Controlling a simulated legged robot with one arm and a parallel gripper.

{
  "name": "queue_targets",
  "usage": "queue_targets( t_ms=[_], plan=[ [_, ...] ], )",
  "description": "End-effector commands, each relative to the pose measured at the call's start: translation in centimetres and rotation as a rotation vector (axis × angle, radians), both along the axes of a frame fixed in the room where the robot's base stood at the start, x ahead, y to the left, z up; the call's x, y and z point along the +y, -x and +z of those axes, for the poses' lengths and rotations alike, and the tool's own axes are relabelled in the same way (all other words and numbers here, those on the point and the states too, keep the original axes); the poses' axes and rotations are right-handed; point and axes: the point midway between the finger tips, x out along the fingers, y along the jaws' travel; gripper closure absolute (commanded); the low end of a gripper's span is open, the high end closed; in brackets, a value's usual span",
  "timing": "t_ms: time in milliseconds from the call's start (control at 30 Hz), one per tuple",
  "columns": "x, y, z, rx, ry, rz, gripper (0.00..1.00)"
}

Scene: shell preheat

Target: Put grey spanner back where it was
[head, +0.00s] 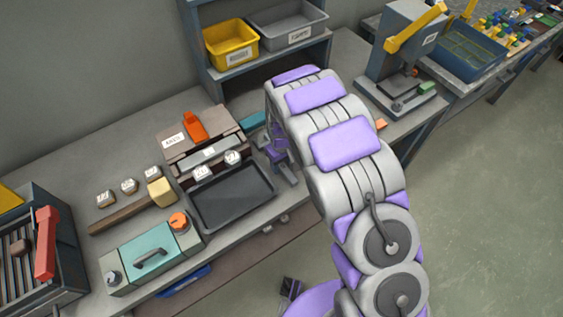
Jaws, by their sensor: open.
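I cannot make out a grey spanner anywhere in the head view; it may be hidden behind my arm or too small to tell. My gripper (286,172) is open above the workbench (342,48), just right of the dark tray (233,198). Its fingers point down, and my own arm covers much of the bench behind and to the right of it. I see nothing clearly held between the fingers.
A box with an orange handle (194,125) stands behind the tray. A mallet (158,192), several white labelled blocks and a teal box (150,255) lie left. A shelf with a yellow bin (231,44) and a press (398,60) stand behind.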

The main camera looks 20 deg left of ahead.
Motion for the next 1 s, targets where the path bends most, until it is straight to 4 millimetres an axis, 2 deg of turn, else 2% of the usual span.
queue_targets(
  t_ms=[167,367,800,1000],
  plan=[
    [0.1,0.0,0.2,0.000,0.001,0.000,0.47],
    [0.1,0.0,2.0,-0.001,0.001,0.000,0.47],
    [0.1,-0.1,10.4,-0.004,-0.002,0.000,0.47],
    [0.1,0.0,12.1,-0.001,0.001,0.000,0.47]
  ],
)
